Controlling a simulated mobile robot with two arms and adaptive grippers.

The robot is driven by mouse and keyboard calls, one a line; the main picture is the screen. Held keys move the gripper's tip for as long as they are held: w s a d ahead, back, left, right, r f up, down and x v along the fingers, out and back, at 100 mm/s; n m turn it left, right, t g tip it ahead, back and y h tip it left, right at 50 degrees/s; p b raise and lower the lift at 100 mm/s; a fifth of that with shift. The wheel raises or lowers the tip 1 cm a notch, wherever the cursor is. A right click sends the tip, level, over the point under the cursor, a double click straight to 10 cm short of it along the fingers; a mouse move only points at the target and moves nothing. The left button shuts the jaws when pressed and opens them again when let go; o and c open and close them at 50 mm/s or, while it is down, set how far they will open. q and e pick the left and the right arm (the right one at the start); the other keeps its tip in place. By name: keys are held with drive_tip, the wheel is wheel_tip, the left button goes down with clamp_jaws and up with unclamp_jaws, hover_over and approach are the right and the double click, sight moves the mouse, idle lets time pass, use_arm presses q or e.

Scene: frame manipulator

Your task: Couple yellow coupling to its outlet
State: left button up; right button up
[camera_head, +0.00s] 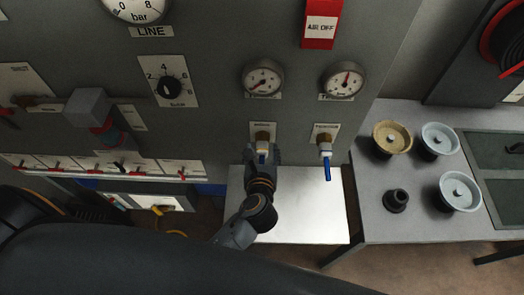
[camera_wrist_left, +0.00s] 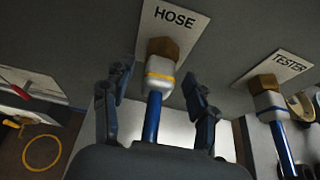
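A silver coupling with a yellow band (camera_wrist_left: 160,76) sits against the brass outlet (camera_wrist_left: 162,48) under the HOSE plate in the left wrist view. A blue hose (camera_wrist_left: 152,118) hangs from it. My left gripper (camera_wrist_left: 158,92) is open, with one finger on each side of the coupling and a visible gap to both. In the head view my left gripper (camera_head: 263,154) is at the panel and partly covers this coupling; the brass outlet (camera_head: 262,136) shows above. My right gripper is not in view.
A second silver coupling (camera_head: 325,149) with a blue hose hangs at the TESTER outlet to the right. A white surface (camera_head: 315,205) lies below. A grey table (camera_head: 390,225) with several round parts stands at right. A yellow hose (camera_wrist_left: 42,152) loops at lower left.

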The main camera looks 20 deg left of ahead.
use_arm(q)
drive_tip(key=v, duration=1.2)
drive_tip(key=shift+f, duration=0.1)
idle(0.4)
